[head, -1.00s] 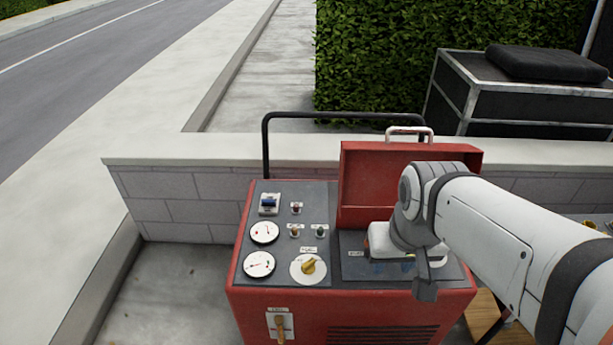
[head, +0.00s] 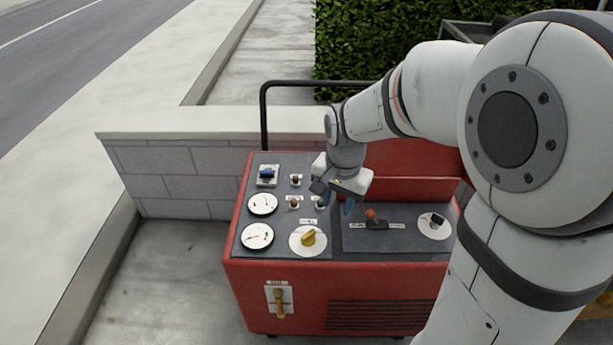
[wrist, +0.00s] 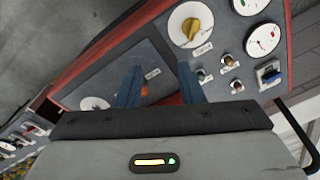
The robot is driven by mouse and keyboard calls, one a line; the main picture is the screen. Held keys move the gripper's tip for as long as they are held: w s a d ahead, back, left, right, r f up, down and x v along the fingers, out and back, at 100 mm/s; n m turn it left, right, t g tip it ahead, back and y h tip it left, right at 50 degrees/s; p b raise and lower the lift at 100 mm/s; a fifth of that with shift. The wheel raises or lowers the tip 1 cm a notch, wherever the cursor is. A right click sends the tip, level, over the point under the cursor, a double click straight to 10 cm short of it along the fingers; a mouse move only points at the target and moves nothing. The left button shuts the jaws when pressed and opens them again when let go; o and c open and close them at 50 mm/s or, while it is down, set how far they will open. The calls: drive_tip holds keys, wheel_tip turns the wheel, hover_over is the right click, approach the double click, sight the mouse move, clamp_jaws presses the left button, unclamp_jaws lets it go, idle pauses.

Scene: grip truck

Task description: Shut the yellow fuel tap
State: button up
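On the red machine's front face, a yellow-brown lever (head: 280,302) stands upright on a white labelled plate. A yellow knob (head: 309,238) sits on a round white dial on the top panel; it also shows in the wrist view (wrist: 191,28). The labels are too small to read, so I cannot tell which is the fuel tap. My gripper (head: 335,198) is open and empty above the middle of the panel, right of and behind the knob and apart from it. Its blue fingers (wrist: 160,86) are spread in the wrist view. The front lever is not visible there.
A red-tipped lever (head: 371,215) and a black knob (head: 437,219) are on the right panel. Gauges (head: 257,236), small switches and a blue switch (head: 267,175) are on the left. A black rail (head: 263,130) and low wall (head: 160,185) stand behind. Pavement left is clear.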

sight(308, 234)
drive_tip(key=w+a+f+m, duration=0.1)
drive_tip(key=a+f, duration=0.1)
drive_tip(key=f, duration=0.1)
drive_tip(key=w+a+f+m+b, duration=0.1)
drive_tip(key=w+a+f, duration=0.1)
drive_tip(key=f, duration=0.1)
drive_tip(key=w+a+f+m, duration=0.1)
drive_tip(key=w+a+f, duration=0.1)
drive_tip(key=f, duration=0.1)
drive_tip(key=shift+w+a+f+g+b, duration=0.1)
drive_tip(key=shift+w+f+g+b, duration=0.05)
drive_tip(key=shift+f+g+b, duration=0.25)
wheel_tip(308, 234, down, 8)
drive_tip(key=shift+r, duration=0.15)
drive_tip(key=shift+c, duration=0.2)
clamp_jaws()
